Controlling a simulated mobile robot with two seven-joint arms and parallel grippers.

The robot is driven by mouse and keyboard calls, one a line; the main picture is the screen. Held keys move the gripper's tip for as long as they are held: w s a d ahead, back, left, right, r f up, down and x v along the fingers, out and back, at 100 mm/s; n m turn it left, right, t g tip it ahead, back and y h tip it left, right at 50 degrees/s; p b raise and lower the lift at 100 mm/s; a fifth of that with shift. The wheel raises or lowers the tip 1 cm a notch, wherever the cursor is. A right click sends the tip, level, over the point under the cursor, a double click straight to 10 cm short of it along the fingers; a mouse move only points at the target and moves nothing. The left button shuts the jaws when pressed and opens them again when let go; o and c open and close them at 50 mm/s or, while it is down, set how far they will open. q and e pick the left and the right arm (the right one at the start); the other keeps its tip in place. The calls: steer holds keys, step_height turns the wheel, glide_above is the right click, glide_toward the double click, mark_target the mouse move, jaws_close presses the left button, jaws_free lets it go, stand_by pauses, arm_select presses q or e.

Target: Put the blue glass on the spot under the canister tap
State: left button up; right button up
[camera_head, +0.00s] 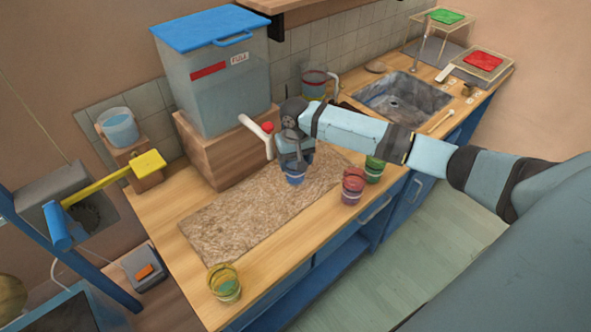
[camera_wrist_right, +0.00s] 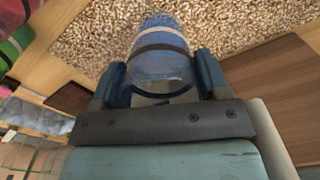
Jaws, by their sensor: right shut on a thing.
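The blue glass (camera_head: 294,174) is held in my right gripper (camera_head: 295,158), over the right part of the speckled mat near the canister. In the right wrist view the blue glass (camera_wrist_right: 160,55) sits between the two fingers of the right gripper (camera_wrist_right: 160,78), with the mat (camera_wrist_right: 90,30) behind it. I cannot tell whether its base touches the mat. The canister (camera_head: 215,85) is a clear tank with a blue lid on a wooden block. Its white tap (camera_head: 257,135) with a red knob is just left of my right gripper. My left gripper is not in view.
A red glass (camera_head: 352,187) and a green glass (camera_head: 375,168) stand right of the mat at the counter's front. A yellow-green glass (camera_head: 224,284) stands at the near corner. A sink (camera_head: 402,98) lies behind my right arm. The mat's left part (camera_head: 225,225) is bare.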

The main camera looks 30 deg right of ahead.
mark_target(295, 172)
steer(key=shift+f, duration=2.1)
steer(key=shift+f, duration=0.15)
steer(key=o, duration=0.8)
steer(key=shift+c, duration=0.2)
